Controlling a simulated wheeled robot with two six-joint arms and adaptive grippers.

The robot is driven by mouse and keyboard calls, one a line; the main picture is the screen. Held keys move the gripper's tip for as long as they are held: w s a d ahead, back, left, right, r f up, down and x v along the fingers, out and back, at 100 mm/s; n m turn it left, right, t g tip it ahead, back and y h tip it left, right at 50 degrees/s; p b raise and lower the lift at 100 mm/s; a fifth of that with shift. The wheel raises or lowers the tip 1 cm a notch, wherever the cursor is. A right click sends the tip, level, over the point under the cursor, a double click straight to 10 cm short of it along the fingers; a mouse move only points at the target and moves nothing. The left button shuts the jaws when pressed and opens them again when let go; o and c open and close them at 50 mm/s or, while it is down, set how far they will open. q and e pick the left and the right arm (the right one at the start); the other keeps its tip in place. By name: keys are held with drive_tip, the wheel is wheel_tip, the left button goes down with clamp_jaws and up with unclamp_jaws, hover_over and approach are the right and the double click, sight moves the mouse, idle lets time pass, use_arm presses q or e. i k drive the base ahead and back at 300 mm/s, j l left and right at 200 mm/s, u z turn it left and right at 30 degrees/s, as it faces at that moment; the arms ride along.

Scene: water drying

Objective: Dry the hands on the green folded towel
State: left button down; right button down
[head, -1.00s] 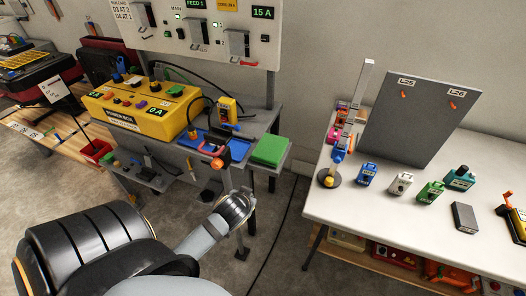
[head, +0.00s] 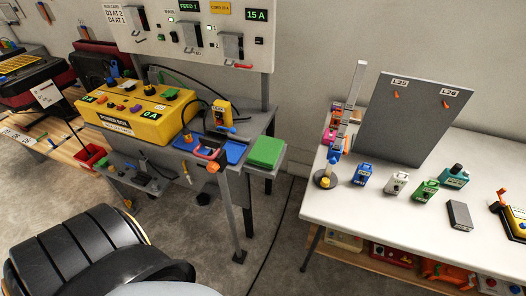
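The green folded towel (head: 266,152) lies flat on a small grey shelf (head: 263,169) at the right end of the grey bench. Nothing is touching it from above. Neither of my grippers shows in the head view. Only a dark, bulky part of my arm shows at the lower left, well short of the towel.
Left of the towel are a blue tray (head: 229,157), a yellow meter (head: 221,114) and a yellow power box (head: 140,117). A breaker panel (head: 152,27) hangs above. A white table (head: 373,207) with small devices stands right, across a floor gap with a cable.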

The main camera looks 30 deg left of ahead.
sight(265, 152)
drive_tip(key=j+u, duration=0.35)
drive_tip(key=j, duration=1.85)
drive_tip(key=k, duration=0.05)
